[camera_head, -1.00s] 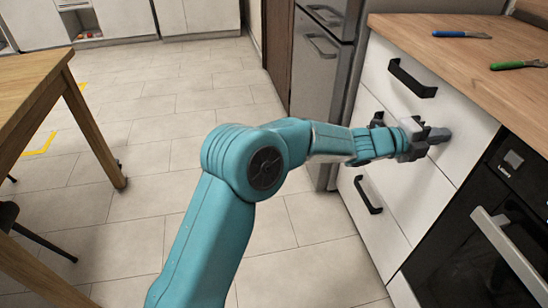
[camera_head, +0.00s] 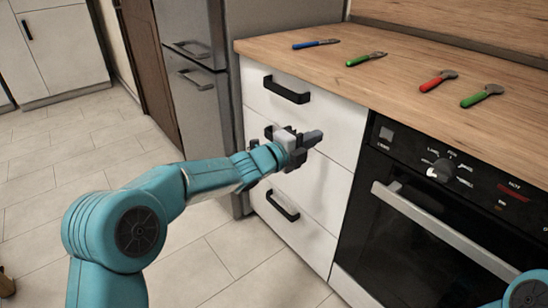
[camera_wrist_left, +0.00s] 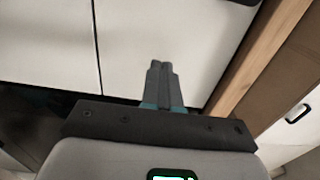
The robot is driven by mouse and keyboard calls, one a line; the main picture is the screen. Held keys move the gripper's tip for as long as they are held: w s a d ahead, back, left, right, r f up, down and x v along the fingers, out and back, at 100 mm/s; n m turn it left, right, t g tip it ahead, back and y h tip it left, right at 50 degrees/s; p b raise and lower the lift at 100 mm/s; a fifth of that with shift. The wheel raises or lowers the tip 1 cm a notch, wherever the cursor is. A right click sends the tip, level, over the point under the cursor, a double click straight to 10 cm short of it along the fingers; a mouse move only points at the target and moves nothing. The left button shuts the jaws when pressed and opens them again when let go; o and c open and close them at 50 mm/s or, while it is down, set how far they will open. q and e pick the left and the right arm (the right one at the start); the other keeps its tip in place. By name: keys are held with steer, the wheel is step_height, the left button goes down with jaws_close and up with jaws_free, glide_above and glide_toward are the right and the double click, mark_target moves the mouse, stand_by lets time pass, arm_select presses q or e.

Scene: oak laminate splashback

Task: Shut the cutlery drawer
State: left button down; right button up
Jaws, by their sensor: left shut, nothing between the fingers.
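A stack of white drawers with black handles stands under the counter in the head view: a top drawer (camera_head: 318,117), a middle drawer (camera_head: 322,182) and a bottom drawer (camera_head: 300,235). Their fronts look flush with each other; I cannot tell which holds cutlery. My left gripper (camera_head: 314,138) is shut and empty, in front of the drawers near the seam between top and middle. It hides part of the middle handle. I cannot tell whether it touches a front. In the left wrist view the closed fingers (camera_wrist_left: 161,70) point at white panels. My right gripper is out of view.
The wooden counter (camera_head: 420,65) holds a blue-handled tool (camera_head: 315,44), a red-handled one (camera_head: 437,81) and two green-handled ones (camera_head: 365,59) (camera_head: 481,96). A black oven (camera_head: 430,210) stands right of the drawers, a grey fridge (camera_head: 190,85) left. The tiled floor at left is clear.

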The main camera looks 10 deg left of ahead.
arm_select(q)
steer(key=p+v, duration=0.1)
steer(key=v, duration=0.8)
steer(key=s+a+f+n+g+y, duration=0.15)
steer(key=s+f+n, duration=0.25)
steer(key=f, duration=0.6)
steer(key=s+f+n+g+y, duration=0.2)
steer(key=s+f+n, duration=0.2)
steer(key=f, duration=0.7)
steer(key=s+f+n+g+y, duration=0.15)
steer(key=s+f+n, duration=0.25)
steer(key=f, duration=0.6)
steer(key=s+f+n+g+y, duration=0.1)
steer(key=s+f+n+g, duration=0.35)
steer(key=s+n, duration=0.5)
steer(key=s+f+n+g+y, duration=0.1)
steer(key=s+f+n+g, duration=0.45)
steer(key=s, duration=0.75)
step_height(320, 180, up, 31)
steer(key=t+p, duration=0.1)
steer(key=p, duration=3.1)
steer(key=shift+d+n, duration=0.15)
steer(key=shift+n, duration=0.15)
steer(key=shift+s+r, duration=0.1)
steer(key=shift+s, duration=0.05)
